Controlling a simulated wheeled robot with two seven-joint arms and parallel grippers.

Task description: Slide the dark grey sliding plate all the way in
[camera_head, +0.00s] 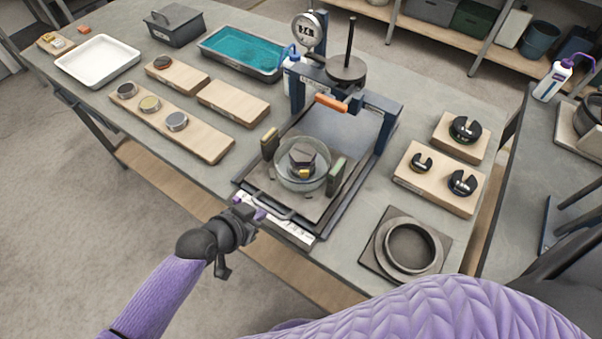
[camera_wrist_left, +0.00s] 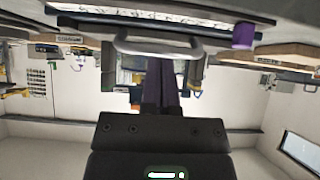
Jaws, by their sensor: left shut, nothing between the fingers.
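The dark grey sliding plate (camera_head: 305,209) lies in the base of a dark press frame (camera_head: 387,125) on the grey bench. A bar handle (camera_head: 275,205) is on its front edge, and it also shows close up in the left wrist view (camera_wrist_left: 158,46). A white scale strip (camera_head: 285,232) runs along the front. A glass dish (camera_head: 300,178) with a dark block stands on the plate. My left gripper (camera_head: 257,212) is in front of the handle, shut and empty. Its purple fingers (camera_wrist_left: 160,88) point toward the handle; contact is unclear. My right gripper is out of view.
Two upright green blocks (camera_head: 336,176) (camera_head: 269,144) flank the dish. A grey ring on a square plate (camera_head: 409,246) and boards with slotted weights (camera_head: 437,181) are to the right. Wooden boards (camera_head: 178,118) and trays are to the left. The floor before the bench is clear.

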